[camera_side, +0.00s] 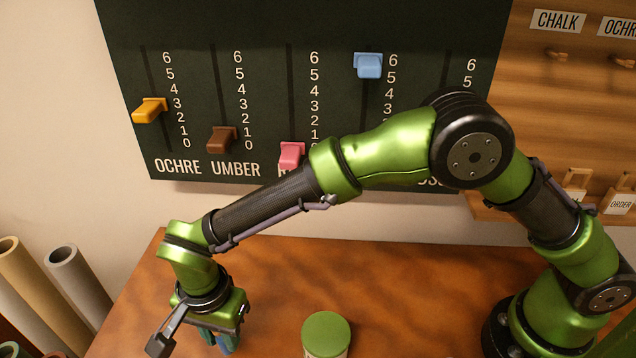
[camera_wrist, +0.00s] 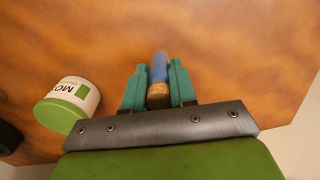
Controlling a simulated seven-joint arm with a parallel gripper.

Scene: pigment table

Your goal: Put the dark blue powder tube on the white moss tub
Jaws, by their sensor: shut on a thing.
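The powder tube (camera_wrist: 159,68) is blue with a cork end (camera_wrist: 159,95), and it sits between the two teal fingers of my gripper (camera_wrist: 157,82) in the wrist view. The fingers are shut on it, with the cork end towards the palm. In the side view my gripper (camera_side: 215,338) points down over the left part of the table, and a bit of the blue tube (camera_side: 226,346) shows between the fingers. The white moss tub (camera_side: 326,337) has a green lid and stands to the right of my gripper. It also shows at the left of the wrist view (camera_wrist: 84,91), its label partly readable.
The brown table (camera_side: 270,270) is clear between my gripper and the tub. Behind it hangs a dark slider board (camera_side: 270,30) with coloured knobs. A wooden rack (camera_side: 560,90) is at the right. Rolled tubes (camera_side: 75,275) stand at the left, off the table.

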